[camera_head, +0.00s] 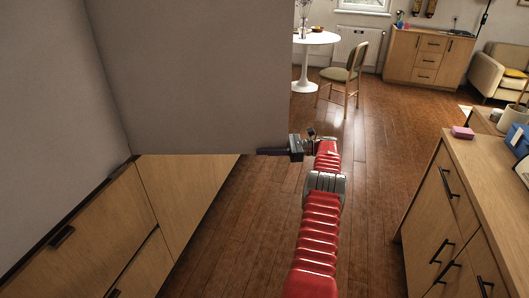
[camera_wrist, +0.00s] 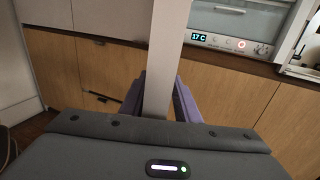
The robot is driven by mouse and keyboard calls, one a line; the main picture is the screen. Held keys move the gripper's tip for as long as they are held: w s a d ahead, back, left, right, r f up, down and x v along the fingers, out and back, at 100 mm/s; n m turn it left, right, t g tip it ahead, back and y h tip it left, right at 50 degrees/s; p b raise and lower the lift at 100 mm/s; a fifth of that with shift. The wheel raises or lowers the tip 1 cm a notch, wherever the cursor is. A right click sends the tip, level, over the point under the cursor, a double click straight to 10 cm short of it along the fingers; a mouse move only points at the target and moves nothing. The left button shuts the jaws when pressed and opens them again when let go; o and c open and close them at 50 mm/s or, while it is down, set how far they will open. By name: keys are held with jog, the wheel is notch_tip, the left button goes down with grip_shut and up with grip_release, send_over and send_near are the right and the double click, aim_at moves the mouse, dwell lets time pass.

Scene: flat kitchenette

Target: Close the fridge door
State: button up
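The fridge door (camera_head: 195,75) stands open as a large plain grey panel on the left of the head view. My gripper (camera_head: 272,152) is at its lower right corner, with a dark finger along the bottom edge. In the wrist view the door's edge (camera_wrist: 169,50) runs upright between the two purple fingers of my gripper (camera_wrist: 162,85). The fingers lie close against both sides of the edge, so my gripper looks shut on the door. The finger on the door's far side is hidden in the head view. The fridge's inside is not clearly seen.
Wooden lower cabinets (camera_head: 185,190) lie beneath the door on the left. A wooden counter with drawers (camera_head: 465,215) stands on the right. An oven (camera_wrist: 235,22) shows in the wrist view. The wooden floor between is clear, with a chair (camera_head: 345,78) and white table (camera_head: 317,38) farther back.

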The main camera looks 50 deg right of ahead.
aim_at(265, 129)
notch_tip(265, 129, up, 9)
jog(key=shift+f, duration=0.1)
dwell(0.3)
jog(key=shift+c, duration=0.5)
